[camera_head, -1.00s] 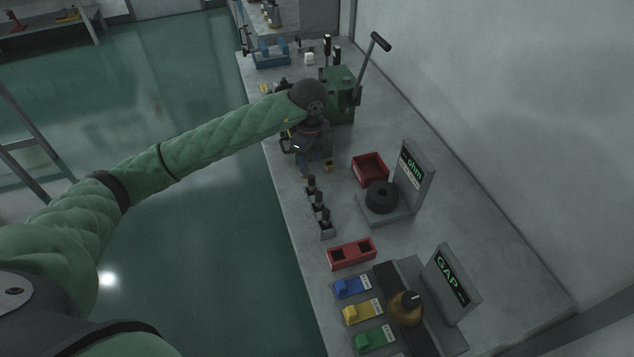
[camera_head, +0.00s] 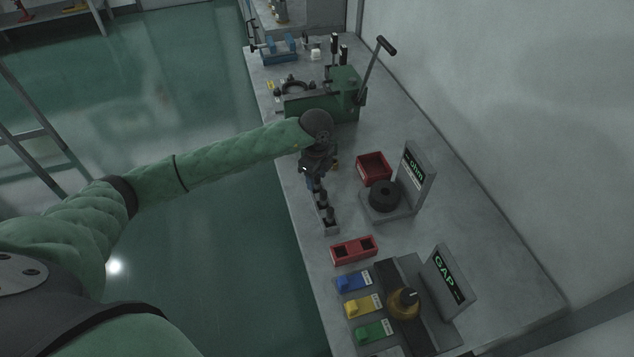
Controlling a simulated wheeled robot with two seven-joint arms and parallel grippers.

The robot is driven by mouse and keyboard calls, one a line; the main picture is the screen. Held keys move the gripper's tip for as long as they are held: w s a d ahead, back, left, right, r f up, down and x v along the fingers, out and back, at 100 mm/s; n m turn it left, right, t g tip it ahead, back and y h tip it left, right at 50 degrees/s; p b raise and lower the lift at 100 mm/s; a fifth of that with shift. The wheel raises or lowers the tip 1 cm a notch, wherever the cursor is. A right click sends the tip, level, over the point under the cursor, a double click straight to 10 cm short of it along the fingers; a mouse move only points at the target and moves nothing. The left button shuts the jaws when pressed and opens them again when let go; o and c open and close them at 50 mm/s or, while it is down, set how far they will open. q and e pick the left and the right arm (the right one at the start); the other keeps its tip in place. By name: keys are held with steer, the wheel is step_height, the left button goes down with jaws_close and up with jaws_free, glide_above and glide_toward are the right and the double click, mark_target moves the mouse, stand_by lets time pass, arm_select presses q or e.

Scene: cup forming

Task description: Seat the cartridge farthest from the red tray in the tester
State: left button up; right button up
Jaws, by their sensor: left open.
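A grey rack (camera_head: 333,232) on the bench holds dark upright cartridges; the near cartridge (camera_head: 329,213) and the middle cartridge (camera_head: 322,198) show. The far-end cartridge is hidden behind or between the fingers of my left gripper (camera_head: 314,184). That gripper is open and points down over the rack's far end; I cannot tell whether it touches anything. The tester with the "ohm" screen (camera_head: 413,168) stands to the right, with a black round socket (camera_head: 385,196) on its base. A red two-pocket tray (camera_head: 354,250) lies nearer than the rack. My right gripper is out of view.
A red bin (camera_head: 373,167) stands behind the tester's socket. A green lever press (camera_head: 343,92) is farther back. The "GAP" gauge (camera_head: 446,277) and blue, yellow and green blocks (camera_head: 362,304) are at the front. Bare bench lies between rack and tester.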

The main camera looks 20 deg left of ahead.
arm_select(q)
steer(key=shift+f, duration=0.25)
jaws_close()
